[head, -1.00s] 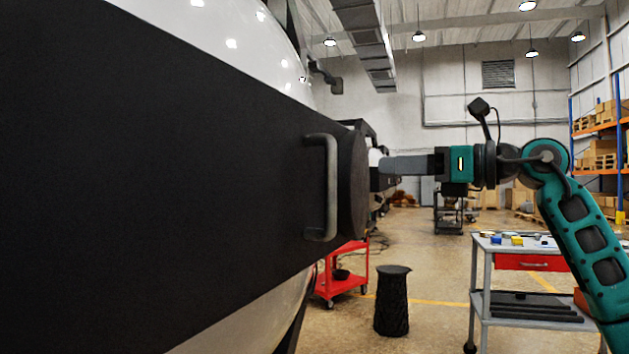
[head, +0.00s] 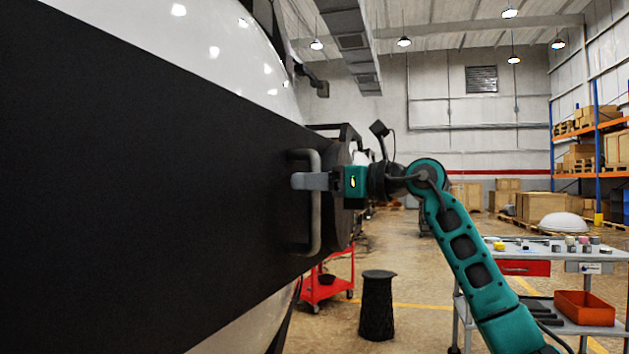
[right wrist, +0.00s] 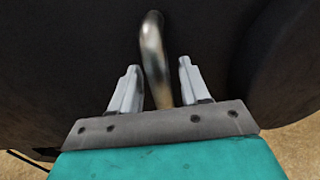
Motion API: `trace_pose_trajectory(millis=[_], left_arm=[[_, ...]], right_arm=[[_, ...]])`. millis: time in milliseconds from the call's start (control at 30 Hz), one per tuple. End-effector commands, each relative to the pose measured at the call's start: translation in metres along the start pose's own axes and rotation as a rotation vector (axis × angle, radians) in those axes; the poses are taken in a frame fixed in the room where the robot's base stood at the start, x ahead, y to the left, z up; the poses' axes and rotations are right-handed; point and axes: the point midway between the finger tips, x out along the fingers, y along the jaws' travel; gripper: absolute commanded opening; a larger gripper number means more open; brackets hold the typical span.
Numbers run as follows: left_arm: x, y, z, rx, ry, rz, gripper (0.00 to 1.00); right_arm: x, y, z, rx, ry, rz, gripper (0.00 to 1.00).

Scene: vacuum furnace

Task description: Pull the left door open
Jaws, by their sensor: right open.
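The left door (head: 130,190) is a large dark panel with a white curved shell, filling the left of the head view. Its upright grey bar handle (head: 315,225) is near the panel's right edge. My right gripper (head: 300,181) reaches the handle from the right, its fingers at the upper part of the bar. In the right wrist view the handle (right wrist: 154,60) runs between the two open fingers of the gripper (right wrist: 156,85), with a gap on each side. My left gripper is not in view.
A red cart (head: 328,284) and a dark ribbed bin (head: 377,305) stand on the floor beyond the door. A grey trolley (head: 545,254) with small items and an orange bin (head: 584,308) is at the right. Floor between them is clear.

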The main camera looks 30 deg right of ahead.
Motion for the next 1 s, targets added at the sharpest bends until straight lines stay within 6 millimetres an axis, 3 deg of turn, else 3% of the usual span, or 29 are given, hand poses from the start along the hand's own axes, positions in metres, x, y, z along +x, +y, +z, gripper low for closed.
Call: trace_pose_trajectory(millis=[233, 700, 1000], left_arm=[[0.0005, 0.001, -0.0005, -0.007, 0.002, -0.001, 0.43], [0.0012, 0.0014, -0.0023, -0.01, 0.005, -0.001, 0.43], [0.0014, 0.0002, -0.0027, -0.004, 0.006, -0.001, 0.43]], right_arm=[[0.0002, -0.0002, 0.0, 0.0, 0.0, 0.0, 0.44], [-0.0001, -0.0002, 0.0, 0.0, 0.0, 0.0, 0.0], [-0.0001, -0.0001, -0.0001, 0.001, 0.0, 0.0, 0.0]])
